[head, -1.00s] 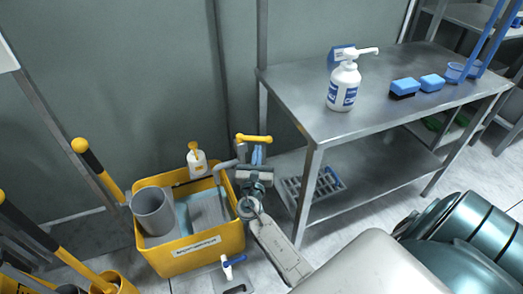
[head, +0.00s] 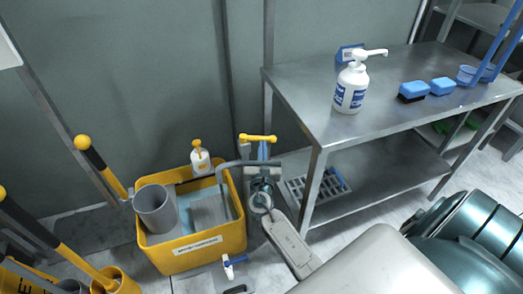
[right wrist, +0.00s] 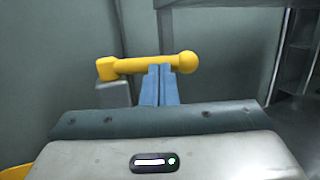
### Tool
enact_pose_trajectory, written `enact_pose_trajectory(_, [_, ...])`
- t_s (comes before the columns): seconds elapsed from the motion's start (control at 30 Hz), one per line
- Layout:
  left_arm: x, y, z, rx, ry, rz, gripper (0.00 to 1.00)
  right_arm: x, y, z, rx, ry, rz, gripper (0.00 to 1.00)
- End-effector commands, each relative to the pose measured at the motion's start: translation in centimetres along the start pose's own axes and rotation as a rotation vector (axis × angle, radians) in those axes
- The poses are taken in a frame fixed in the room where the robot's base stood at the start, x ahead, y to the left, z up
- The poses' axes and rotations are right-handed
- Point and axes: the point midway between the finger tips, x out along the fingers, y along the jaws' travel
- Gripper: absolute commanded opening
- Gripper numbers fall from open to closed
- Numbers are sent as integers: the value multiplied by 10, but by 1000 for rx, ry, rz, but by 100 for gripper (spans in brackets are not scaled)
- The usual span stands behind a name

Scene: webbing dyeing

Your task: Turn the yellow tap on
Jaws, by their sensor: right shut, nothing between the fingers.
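The yellow tap has a yellow bar handle with a round ball end (head: 258,138), lying nearly level across the top of its body. In the right wrist view the handle (right wrist: 135,66) runs across, with its ball at the right and its hub on a grey block at the left. My right gripper (head: 263,152) is shut and empty. Its two blue fingers (right wrist: 160,70) are pressed together, tips overlapping the handle's lower edge near the ball; I cannot tell whether they touch. A grey spout (head: 222,180) bends down into the yellow tub (head: 195,255).
A steel table (head: 400,125) stands at the right with a white pump bottle (head: 350,88) and blue sponges (head: 413,91). Yellow-handled tools (head: 100,165) stand at the left. A grey wall is behind.

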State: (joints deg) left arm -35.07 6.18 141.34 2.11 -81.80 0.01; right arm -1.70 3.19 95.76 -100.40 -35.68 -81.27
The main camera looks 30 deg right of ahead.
Motion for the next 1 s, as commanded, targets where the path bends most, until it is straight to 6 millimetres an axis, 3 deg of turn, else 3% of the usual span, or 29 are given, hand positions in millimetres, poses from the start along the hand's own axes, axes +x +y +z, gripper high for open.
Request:
enact_pose_trajectory(0.4, [17, 11, -4, -19, 105, 43, 36, 19, -10, -4, 50, -3, 272, 0])
enact_pose_trajectory(1.0, [20, 15, -7, -28, 147, 58, 36, 29, -11, -5, 54, -2, 270, 0])
